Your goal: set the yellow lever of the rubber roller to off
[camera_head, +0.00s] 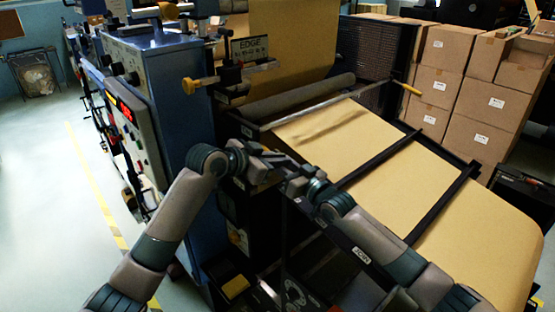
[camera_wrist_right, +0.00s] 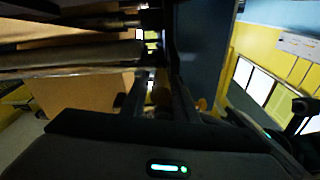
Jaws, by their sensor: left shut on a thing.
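The dark rubber roller (camera_head: 300,98) lies across the machine above the brown kraft web. A yellow-handled lever (camera_head: 411,89) stands at the right end of a metal rod beside it. I cannot tell which one the task means. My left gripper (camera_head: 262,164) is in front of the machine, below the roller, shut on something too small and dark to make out. My right gripper (camera_head: 292,182) is close beside it; its jaw opening is unclear. The right wrist view shows a small yellow part (camera_wrist_right: 202,104) near the dark fingers.
The blue machine cabinet (camera_head: 175,90) with a control panel (camera_head: 133,125) stands at the left. The kraft web (camera_head: 400,150) slopes down to the right between dark bars. Stacked cartons (camera_head: 490,100) stand behind at the right. The floor (camera_head: 60,200) at the left is clear.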

